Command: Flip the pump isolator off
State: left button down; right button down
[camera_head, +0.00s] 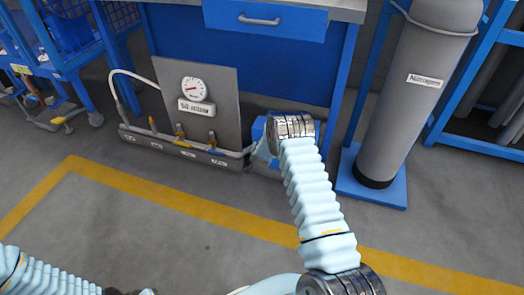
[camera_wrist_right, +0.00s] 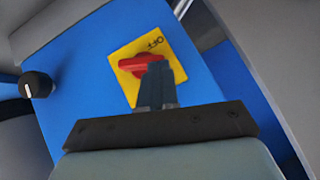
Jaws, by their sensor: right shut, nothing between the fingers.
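The pump isolator is a red rotary handle (camera_wrist_right: 135,63) on a yellow square plate (camera_wrist_right: 125,52) in the right wrist view. Letters reading OFF show at the plate's upper right edge. The handle lies roughly crosswise in the picture. My right gripper (camera_wrist_right: 156,72) is shut, with its fingertips over the right part of the handle. I cannot tell whether they touch it. In the head view my right wrist hides most of the blue box (camera_head: 258,131), and the handle is hidden there. My left arm shows at the lower left, but its gripper is out of view.
A black knob (camera_wrist_right: 37,84) sits left of the plate. In the head view a grey gauge panel (camera_head: 222,82) with valves stands left of the box. A grey cylinder (camera_head: 415,110) stands on a blue base at right. The floor in front is clear.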

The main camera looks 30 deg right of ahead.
dwell(0.7)
jog(key=shift+r+p, duration=0.4)
jog(key=shift+r, duration=0.4)
jog(key=d+r+p+v, duration=0.1)
jog(key=d+v, duration=0.1)
jog(key=v, duration=1.1)
jog(key=shift+w+r+p, duration=0.25)
jog(key=shift+r+p, duration=0.05)
jog(key=shift+p, duration=0.1)
jog(key=shift+d, duration=0.15)
